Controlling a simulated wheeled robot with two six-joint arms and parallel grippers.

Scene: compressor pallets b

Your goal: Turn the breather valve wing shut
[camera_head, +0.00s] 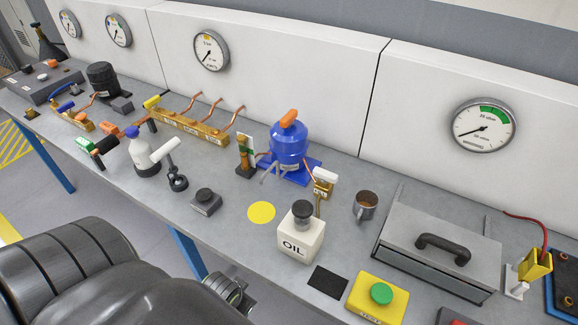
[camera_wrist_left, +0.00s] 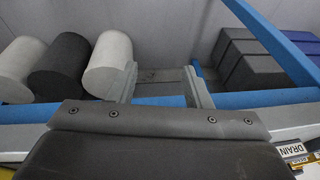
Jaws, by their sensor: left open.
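A blue compressor tank (camera_head: 288,146) stands on a blue plate near the middle of the bench. An orange wing-like handle (camera_head: 288,118) sits on its top; I cannot read any label naming it the breather valve. A small brass valve with a white handle (camera_head: 325,177) stands just right of the tank. My left gripper (camera_wrist_left: 164,86) is open and empty in the left wrist view, pointing at the area below the bench by a blue rail. It is away from the tank, and its fingers do not show in the head view. My right gripper is not in view.
A white OIL bottle (camera_head: 300,240), a metal mug (camera_head: 366,205) and a grey lidded box (camera_head: 440,240) stand right of the tank. A white spray bottle (camera_head: 142,152) and brass manifold (camera_head: 188,126) stand left. Clear bench lies around the yellow disc (camera_head: 261,212).

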